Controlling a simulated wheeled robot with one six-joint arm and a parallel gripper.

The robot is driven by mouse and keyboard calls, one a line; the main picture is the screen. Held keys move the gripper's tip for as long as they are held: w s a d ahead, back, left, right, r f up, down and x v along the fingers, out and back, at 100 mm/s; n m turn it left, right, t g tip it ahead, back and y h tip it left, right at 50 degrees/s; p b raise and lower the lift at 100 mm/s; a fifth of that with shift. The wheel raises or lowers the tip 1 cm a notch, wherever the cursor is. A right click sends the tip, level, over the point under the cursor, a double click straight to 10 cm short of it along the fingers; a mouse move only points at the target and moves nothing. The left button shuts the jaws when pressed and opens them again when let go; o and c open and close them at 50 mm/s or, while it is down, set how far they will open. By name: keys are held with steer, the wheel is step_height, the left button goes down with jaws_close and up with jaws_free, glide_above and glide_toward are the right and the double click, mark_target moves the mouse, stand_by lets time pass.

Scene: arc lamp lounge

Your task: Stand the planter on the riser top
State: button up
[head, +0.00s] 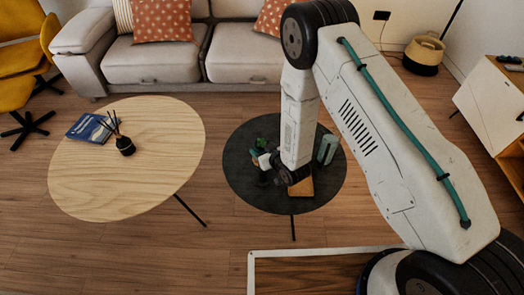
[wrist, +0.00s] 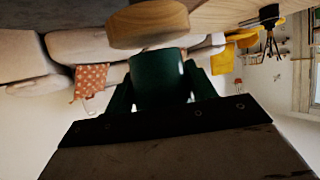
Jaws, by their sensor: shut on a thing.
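My gripper (head: 268,170) is low over the dark round table in the head view, at the end of my white arm. In the wrist view, which is upside down, my gripper (wrist: 160,95) is shut on a dark green cylinder, the planter (wrist: 158,78). A round wooden piece (wrist: 148,25) meets the planter's lower end in that view. I cannot tell whether it is the riser or part of the planter, or whether they touch. In the head view, green leaves (head: 262,143) show beside the gripper; the arm hides much of this spot.
The dark round table (head: 240,188) also holds a grey-green upright object (head: 327,149) and a flat brown item (head: 301,187). A pale wood table (head: 95,170) at left bears a blue book (head: 90,128) and a black diffuser (head: 125,146). A sofa (head: 150,62) stands behind.

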steer(key=shift+f, duration=0.45)
steer(key=shift+f, duration=0.15)
steer(key=o, duration=1.1)
steer(key=shift+o, duration=0.2)
